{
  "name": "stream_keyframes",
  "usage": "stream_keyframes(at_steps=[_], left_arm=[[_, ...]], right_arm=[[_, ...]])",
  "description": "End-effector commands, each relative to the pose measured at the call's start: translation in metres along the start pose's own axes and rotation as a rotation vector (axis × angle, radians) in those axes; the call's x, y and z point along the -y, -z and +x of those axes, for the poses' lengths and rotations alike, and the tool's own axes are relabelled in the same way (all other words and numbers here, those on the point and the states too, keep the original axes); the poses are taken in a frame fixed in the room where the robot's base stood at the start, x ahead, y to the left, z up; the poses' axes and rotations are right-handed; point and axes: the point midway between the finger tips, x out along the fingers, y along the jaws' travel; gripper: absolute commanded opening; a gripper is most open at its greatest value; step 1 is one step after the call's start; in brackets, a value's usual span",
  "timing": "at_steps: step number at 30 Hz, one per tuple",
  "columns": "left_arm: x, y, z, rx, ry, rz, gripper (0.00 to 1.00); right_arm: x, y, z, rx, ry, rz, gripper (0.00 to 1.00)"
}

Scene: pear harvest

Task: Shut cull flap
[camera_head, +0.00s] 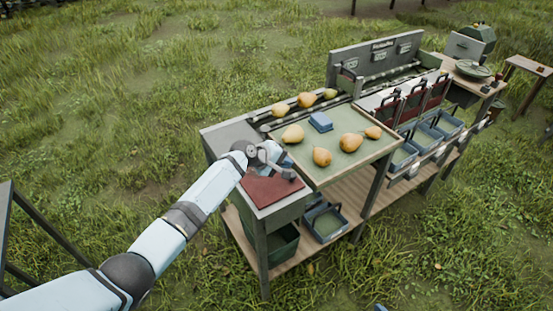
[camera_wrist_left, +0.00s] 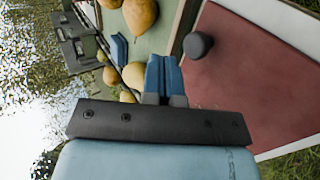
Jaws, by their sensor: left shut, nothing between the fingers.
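The dark red cull flap (camera_head: 270,190) is at the near left end of the bench and looks flat against its pale surround. In the left wrist view the red panel (camera_wrist_left: 235,85) fills the right side, with a round dark knob (camera_wrist_left: 197,45) near its edge. My left gripper (camera_head: 284,162) is above the back edge of the flap, beside the sorting tray. Its blue fingers (camera_wrist_left: 163,77) are together and empty, beside the knob and apart from it in the picture. The wrist hides part of the flap in the head view.
Pears (camera_head: 322,156) and a blue block (camera_head: 320,122) lie on the green sorting tray (camera_head: 345,170), right of the flap. A dark green bin (camera_head: 283,243) and a grey crate (camera_head: 327,224) stand below. Red panels and blue bins line the bench farther right. Grass surrounds it.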

Motion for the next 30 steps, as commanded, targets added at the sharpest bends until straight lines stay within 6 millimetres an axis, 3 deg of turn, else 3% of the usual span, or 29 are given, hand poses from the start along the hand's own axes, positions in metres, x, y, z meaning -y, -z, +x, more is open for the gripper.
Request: stream_keyframes(at_steps=[7,12,30], left_arm=[[0.01,0.001,0.028,0.001,0.172,-0.008,0.0],[0.017,0.001,0.039,0.001,0.178,-0.011,0.0],[0.023,0.002,0.047,0.001,0.178,-0.009,0.0]], right_arm=[[-0.004,-0.001,0.001,-0.002,-0.007,-0.002,1.0],[-0.005,-0.007,0.003,0.005,-0.007,-0.002,1.0],[-0.001,-0.009,0.004,0.004,-0.001,-0.001,1.0]])
